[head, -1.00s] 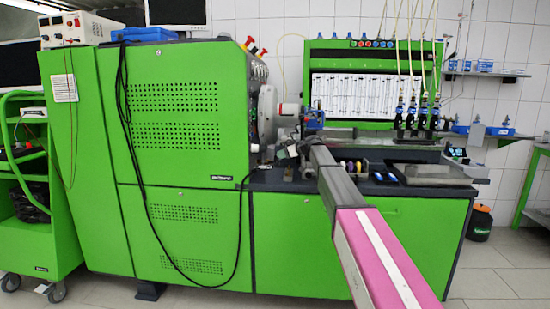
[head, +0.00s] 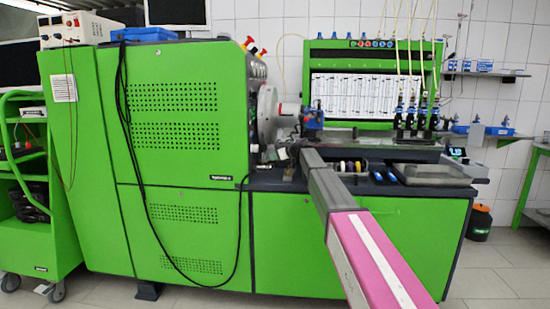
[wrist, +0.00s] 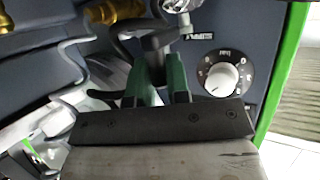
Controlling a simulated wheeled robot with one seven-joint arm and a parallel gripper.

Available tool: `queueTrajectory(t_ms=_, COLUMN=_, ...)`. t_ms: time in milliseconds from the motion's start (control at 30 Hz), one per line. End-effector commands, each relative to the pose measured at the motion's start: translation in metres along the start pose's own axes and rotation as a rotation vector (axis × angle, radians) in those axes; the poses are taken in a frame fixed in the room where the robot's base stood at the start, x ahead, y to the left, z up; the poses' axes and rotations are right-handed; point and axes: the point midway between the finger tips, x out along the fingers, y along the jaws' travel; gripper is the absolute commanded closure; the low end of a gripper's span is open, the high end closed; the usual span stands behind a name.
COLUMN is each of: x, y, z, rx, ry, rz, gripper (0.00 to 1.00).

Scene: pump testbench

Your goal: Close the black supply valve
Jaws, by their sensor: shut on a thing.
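In the wrist view, my gripper (wrist: 160,75) has its two green-tipped fingers close around a dark valve handle (wrist: 155,41), which I take to be the black supply valve's. The handle joins a shiny metal fitting (wrist: 181,8) at the top of the picture. The fingers hide part of the handle. In the head view, my arm reaches to the bench top near the machine's round flywheel (head: 270,115). The valve is too small and hidden there to make out.
In the wrist view, a white dial knob (wrist: 222,79) sits on the dark panel right of the fingers. Brass fittings (wrist: 122,10) are behind on the left, with a pale curved hose or bracket (wrist: 75,55) nearby. In the head view, a grey tray (head: 435,174) stands on the bench's right.

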Motion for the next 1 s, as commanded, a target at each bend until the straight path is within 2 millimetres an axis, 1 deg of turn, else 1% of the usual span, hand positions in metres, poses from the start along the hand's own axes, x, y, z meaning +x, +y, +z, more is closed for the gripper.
queueTrajectory(t_ms=267, x=-0.003, y=-0.008, z=0.001, rx=0.027, ry=0.0, rz=0.07, gripper=1.0)
queueTrajectory(t_ms=600, x=-0.007, y=-0.026, z=0.002, rx=0.125, ry=0.001, rz=0.309, gripper=1.0)
queueTrajectory(t_ms=1000, x=-0.007, y=-0.04, z=0.002, rx=0.219, ry=-0.001, rz=0.542, gripper=1.0)
